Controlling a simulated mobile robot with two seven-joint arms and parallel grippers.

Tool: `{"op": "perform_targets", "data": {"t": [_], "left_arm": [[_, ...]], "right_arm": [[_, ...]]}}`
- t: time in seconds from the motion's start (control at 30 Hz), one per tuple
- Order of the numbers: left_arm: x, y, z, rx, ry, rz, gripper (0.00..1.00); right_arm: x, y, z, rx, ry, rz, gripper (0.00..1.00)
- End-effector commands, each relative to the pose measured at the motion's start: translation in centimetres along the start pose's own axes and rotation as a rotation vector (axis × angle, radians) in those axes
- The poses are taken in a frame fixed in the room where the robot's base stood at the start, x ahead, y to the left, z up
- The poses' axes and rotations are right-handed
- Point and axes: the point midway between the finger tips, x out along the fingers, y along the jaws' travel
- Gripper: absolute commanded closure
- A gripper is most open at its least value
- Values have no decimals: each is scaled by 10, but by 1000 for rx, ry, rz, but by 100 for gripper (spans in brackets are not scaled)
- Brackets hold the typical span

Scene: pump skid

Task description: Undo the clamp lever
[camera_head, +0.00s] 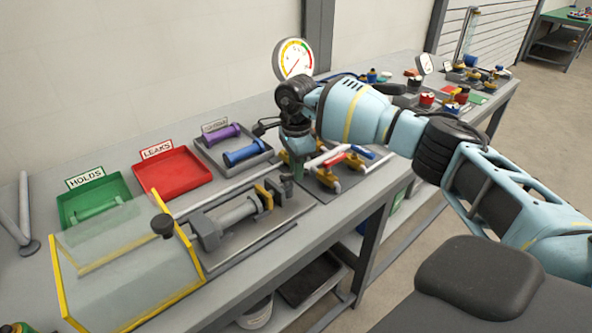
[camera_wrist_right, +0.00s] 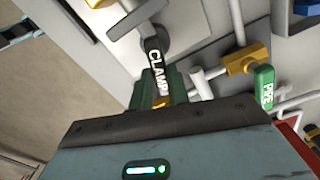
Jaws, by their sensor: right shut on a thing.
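The clamp lever (camera_wrist_right: 155,60) is a dark handle marked CLAMP, seen in the right wrist view running up to a round grey pivot. My right gripper (camera_wrist_right: 165,92) has its green fingers shut on the lever's lower end. In the head view the right gripper (camera_head: 297,172) points down at the right end of the test fixture, and it hides the lever there. The fixture holds a grey cylinder (camera_head: 238,213) between a grey block (camera_head: 206,232) and yellow-edged jaws (camera_head: 265,194). My left gripper is out of view.
Pipes with red and blue handles (camera_head: 335,160) stand close right of the gripper. A green PIPE handle (camera_wrist_right: 264,87) is nearby. A clear yellow-edged guard (camera_head: 130,262) stands left. Green (camera_head: 95,199) and red (camera_head: 172,173) trays, a grey tray (camera_head: 233,152) and a gauge (camera_head: 294,59) lie behind.

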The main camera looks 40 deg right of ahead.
Motion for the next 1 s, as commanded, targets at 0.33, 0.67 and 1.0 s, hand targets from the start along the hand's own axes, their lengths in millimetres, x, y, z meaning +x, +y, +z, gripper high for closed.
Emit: {"op": "perform_targets", "data": {"t": [0.33,0.67,1.0], "left_arm": [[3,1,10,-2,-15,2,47],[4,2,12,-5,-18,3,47],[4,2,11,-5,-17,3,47]], "right_arm": [[1,-7,2,-231,-1,-1,100],[0,-9,2,-320,-2,-1,100],[0,-9,3,-330,-2,-1,100]]}}
